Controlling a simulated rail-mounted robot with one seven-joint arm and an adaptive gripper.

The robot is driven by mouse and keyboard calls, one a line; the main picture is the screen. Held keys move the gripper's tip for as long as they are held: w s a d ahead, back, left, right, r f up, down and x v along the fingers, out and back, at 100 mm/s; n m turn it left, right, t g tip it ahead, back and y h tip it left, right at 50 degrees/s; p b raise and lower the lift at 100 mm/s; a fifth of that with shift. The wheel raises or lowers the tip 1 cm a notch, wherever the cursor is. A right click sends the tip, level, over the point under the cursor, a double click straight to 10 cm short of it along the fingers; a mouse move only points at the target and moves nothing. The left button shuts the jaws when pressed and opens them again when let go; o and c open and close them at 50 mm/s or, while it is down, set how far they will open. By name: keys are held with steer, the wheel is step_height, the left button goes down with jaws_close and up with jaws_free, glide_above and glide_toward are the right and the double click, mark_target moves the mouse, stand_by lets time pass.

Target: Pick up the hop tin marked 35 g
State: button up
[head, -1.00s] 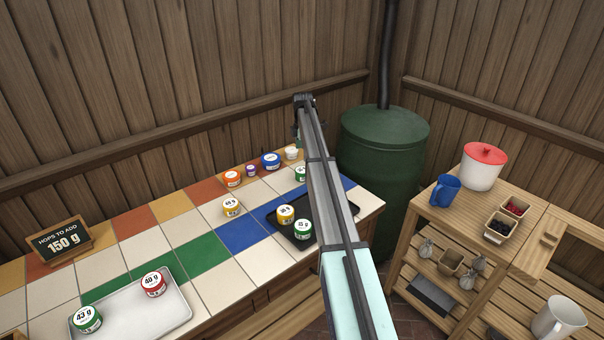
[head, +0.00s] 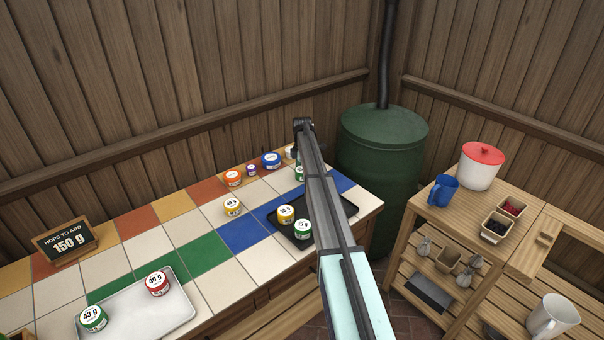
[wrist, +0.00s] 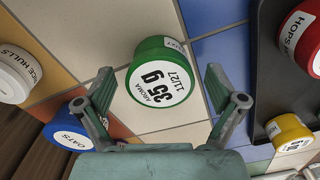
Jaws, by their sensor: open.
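The hop tin marked 35 g (wrist: 158,84) is green with a white lid label and stands on the tiled counter. In the wrist view it sits upper middle, between the two fingers of my open gripper (wrist: 158,76), with tile visible between the tin and each finger. I cannot tell how far above it the fingers are. In the head view a green tin (head: 299,174) at the counter's back right, partly hidden by my arm, appears to be this one.
A dark tray (wrist: 268,65) lies right of the tin, with a red tin (wrist: 303,38) and a yellow tin (wrist: 289,132). A white rice hulls tin (wrist: 20,74) and a blue oats tin (wrist: 72,134) stand left. A pale tray (head: 130,318) holds two tins.

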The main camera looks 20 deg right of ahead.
steer(key=c, duration=1.2)
steer(key=shift+r, duration=0.1)
